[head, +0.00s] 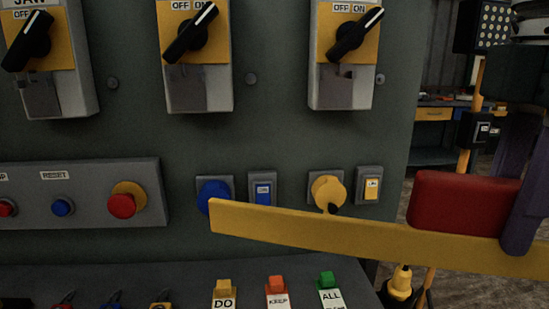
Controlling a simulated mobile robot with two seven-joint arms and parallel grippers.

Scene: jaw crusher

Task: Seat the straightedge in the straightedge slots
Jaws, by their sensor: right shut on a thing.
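The straightedge (330,235) is a long flat yellow bar in the lower right of the head view. It slopes slightly down to the right and runs out of the picture at the right edge. A red block (463,203) sits along its upper edge. I cannot make out the straightedge slots. My left gripper is not in view.
A grey-green control panel (270,130) fills the left and middle, with rotary switches (190,38) above and a button box (90,192) below. Labelled tabs (277,287) stand on a ledge under the bar. A workbench (435,113) is behind, right.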

